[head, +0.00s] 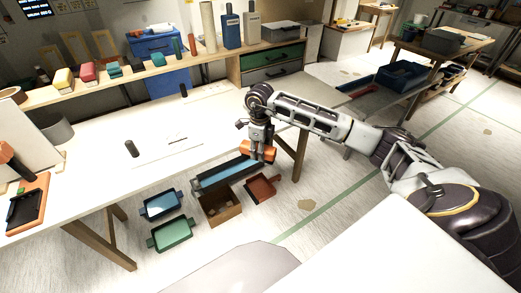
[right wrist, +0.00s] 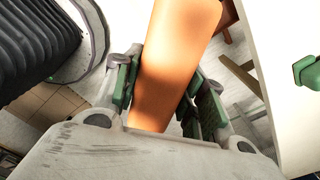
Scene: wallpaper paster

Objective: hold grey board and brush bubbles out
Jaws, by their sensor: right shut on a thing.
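My right gripper (head: 262,145) is shut on an orange object (head: 271,152) just off the near right edge of the white table. In the right wrist view, the orange object (right wrist: 170,60) sits between the fingers of the right gripper (right wrist: 165,95); I cannot tell whether it is the brush. A pale board-like panel (head: 35,125) stands tilted at the table's left end; I cannot tell if it is the grey board. No bubbles can be made out on the white tabletop (head: 95,180). My left gripper is not in view.
A dark cylinder (head: 131,149) and a thin dark item (head: 178,140) are on the table. An orange and black tray (head: 25,204) is at its left end. Blue (head: 163,205), green (head: 172,235) and brown (head: 219,207) bins are on the floor. The table's middle is mostly clear.

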